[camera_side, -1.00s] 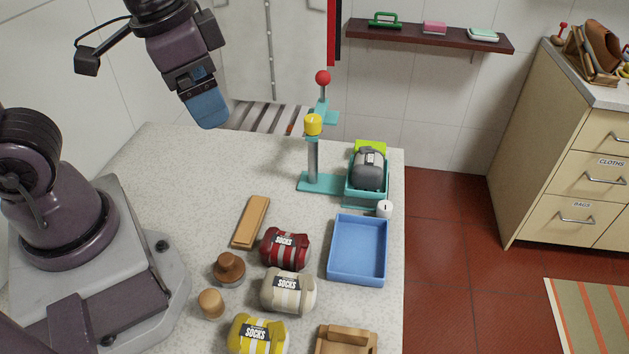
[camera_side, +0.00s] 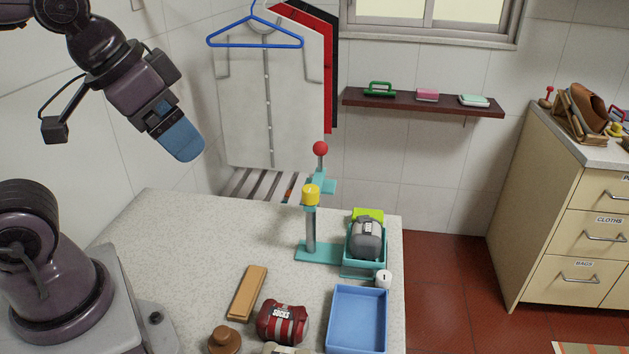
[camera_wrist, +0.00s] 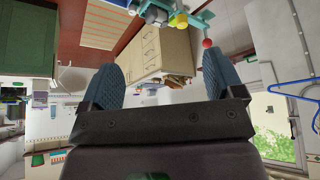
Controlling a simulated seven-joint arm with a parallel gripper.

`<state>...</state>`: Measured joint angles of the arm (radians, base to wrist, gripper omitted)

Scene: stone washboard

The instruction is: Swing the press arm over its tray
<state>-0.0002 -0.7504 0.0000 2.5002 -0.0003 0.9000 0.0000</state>
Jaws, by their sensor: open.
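The press has a teal base (camera_side: 318,252), a grey post (camera_side: 310,230) and a yellow cap (camera_side: 311,192). Its teal press arm (camera_side: 324,186) points toward the back, away from the tray, with a red ball knob (camera_side: 320,148) on top. The teal press tray (camera_side: 349,258) holds a grey bundle (camera_side: 366,240). My gripper (camera_side: 185,150) is high at the left, well apart from the press. In the wrist view my gripper (camera_wrist: 162,78) is open and empty; the red knob (camera_wrist: 207,43) and yellow cap (camera_wrist: 180,20) show beyond its fingers.
A white candle-like piece (camera_side: 383,280) and a blue tray (camera_side: 357,320) stand in front of the press. A wooden block (camera_side: 248,292) and a red socks bundle (camera_side: 282,322) lie nearer. Clothes (camera_side: 275,95) hang behind. The counter's left part (camera_side: 190,240) is clear.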

